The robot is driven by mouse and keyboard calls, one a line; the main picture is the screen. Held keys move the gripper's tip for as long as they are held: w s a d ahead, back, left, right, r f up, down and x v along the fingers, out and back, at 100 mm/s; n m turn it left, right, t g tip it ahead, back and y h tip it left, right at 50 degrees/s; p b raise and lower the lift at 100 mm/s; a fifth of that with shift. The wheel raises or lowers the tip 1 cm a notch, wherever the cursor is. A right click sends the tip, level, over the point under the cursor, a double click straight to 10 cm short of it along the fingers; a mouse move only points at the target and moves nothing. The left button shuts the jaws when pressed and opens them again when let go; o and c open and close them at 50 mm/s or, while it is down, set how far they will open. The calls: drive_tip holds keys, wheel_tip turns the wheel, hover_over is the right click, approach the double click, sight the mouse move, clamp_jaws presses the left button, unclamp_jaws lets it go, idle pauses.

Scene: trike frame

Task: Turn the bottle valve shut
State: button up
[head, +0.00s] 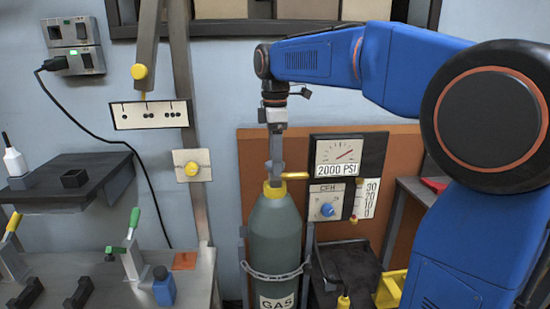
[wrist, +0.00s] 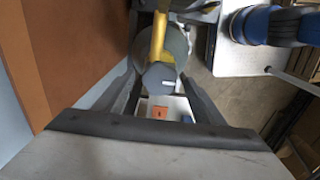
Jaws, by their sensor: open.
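The grey-green gas bottle (head: 274,235) stands upright, chained in its rack, with a yellow collar (head: 274,190) at its top. My gripper (head: 275,165) points down at the valve above the collar. In the head view the fingers hide most of the valve. In the wrist view my open gripper (wrist: 160,92) has one finger on each side of a grey valve knob (wrist: 160,76), which carries a small pale mark. Contact with the knob cannot be told. A yellow fitting (wrist: 158,38) extends from the valve beyond the knob.
A gauge panel (head: 347,165) reading 2000 PSI stands right of the bottle, close to the yellow fitting. An orange-brown board (head: 255,150) is behind. A metal bench (head: 120,290) with clamps and a blue bottle (head: 164,287) lies left.

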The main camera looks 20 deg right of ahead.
drive_tip(key=c, duration=1.1)
drive_tip(key=shift+o, duration=0.3)
